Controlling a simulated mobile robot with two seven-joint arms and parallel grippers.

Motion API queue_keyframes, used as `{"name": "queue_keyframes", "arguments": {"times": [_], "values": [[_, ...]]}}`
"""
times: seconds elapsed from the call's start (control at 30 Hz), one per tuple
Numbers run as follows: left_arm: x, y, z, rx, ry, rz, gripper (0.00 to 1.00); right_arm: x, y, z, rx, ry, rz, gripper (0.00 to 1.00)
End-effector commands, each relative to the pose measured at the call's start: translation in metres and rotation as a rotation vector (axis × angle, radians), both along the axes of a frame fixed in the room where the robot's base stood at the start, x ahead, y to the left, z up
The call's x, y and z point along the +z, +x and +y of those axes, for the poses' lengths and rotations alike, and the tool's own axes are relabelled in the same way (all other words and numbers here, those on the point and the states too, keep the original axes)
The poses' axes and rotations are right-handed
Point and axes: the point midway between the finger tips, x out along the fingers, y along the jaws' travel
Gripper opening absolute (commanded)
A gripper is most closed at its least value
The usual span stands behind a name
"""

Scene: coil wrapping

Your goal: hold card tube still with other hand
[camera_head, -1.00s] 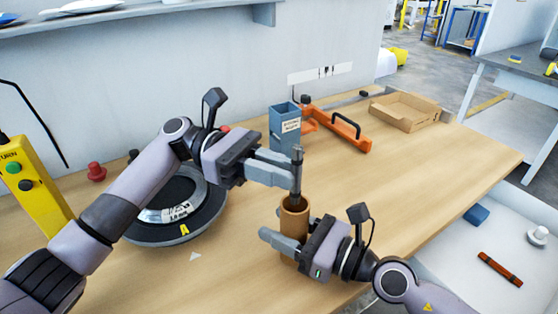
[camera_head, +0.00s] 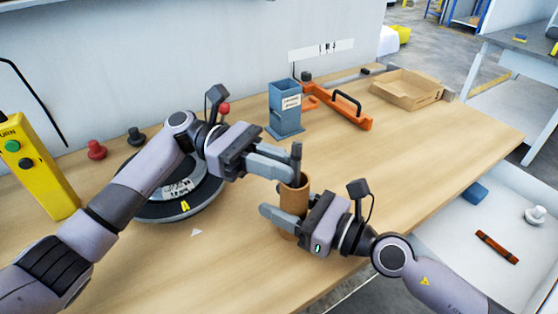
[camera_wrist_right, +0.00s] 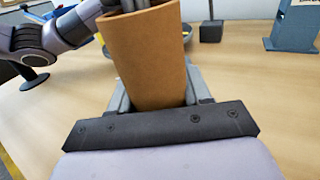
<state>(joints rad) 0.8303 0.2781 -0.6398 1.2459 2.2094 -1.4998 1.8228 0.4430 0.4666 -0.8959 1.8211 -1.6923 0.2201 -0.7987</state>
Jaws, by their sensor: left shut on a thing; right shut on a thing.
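The brown card tube (camera_head: 294,199) stands upright near the front of the table. My right gripper (camera_head: 284,222) is shut around its lower part. The wrist view shows the tube (camera_wrist_right: 147,60) between my right fingers (camera_wrist_right: 152,95). My left gripper (camera_head: 292,168) is shut on a slim dark rod (camera_head: 296,153), held upright at the tube's mouth. The rod's lower end is hidden by the tube and fingers, so its depth cannot be told.
A black turntable (camera_head: 150,210) is at left, near a yellow button box (camera_head: 38,178). A blue-grey holder (camera_head: 286,110), an orange tool with a black handle (camera_head: 345,108) and a cardboard tray (camera_head: 407,90) stand behind. The table's right front is clear.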

Motion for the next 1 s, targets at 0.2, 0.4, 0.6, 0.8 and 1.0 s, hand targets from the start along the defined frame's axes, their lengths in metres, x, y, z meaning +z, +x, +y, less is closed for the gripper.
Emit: {"name": "queue_keyframes", "arguments": {"times": [0.2,0.4,0.6,0.8,1.0], "values": [[0.0,0.0,0.0,0.0,-0.001,0.0,0.46,0.0,0.0,0.0,0.0,-0.001,0.0,0.17],[0.0,0.0,0.0,0.0,0.0,0.001,0.46,0.0,0.0,0.0,0.0,-0.001,0.0,0.17],[0.0,0.007,0.014,0.004,0.001,0.002,0.46,0.0,0.0,0.0,0.0,-0.001,0.0,0.17],[0.0,0.025,0.054,0.005,0.002,0.001,0.46,0.0,0.0,0.0,0.0,-0.001,0.0,0.17],[0.001,0.039,0.087,0.003,-0.001,0.0,0.46,0.0,0.0,0.0,0.0,-0.001,0.0,0.17]]}}
